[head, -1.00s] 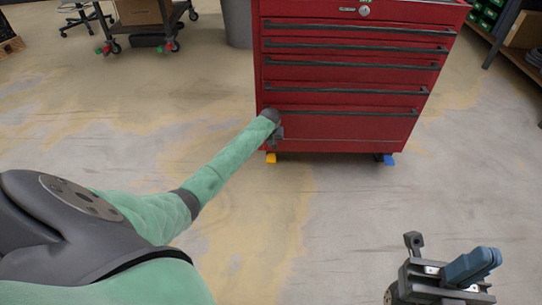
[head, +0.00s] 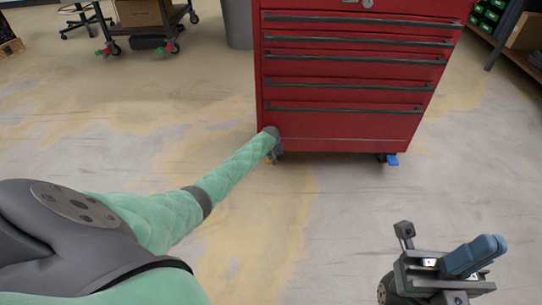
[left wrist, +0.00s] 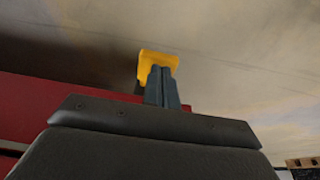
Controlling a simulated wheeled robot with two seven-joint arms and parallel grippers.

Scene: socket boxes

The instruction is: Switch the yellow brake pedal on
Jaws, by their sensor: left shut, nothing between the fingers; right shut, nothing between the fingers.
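The yellow brake pedal (left wrist: 158,59) is at the foot of the red tool cabinet (head: 345,127). In the left wrist view my left gripper (left wrist: 162,72) is shut and empty, with its fingertips overlapping the pedal in the picture; I cannot tell if they touch. My right gripper (head: 405,232) is shut and empty at the lower right, far from the cabinet.
A blue pedal (head: 392,160) is at the cabinet's lower right caster. A wheeled cart (head: 150,30) stands at the back left, and a grey bin (head: 237,24) is beside the cabinet. Shelving (head: 515,50) is at the right. The floor in front is clear.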

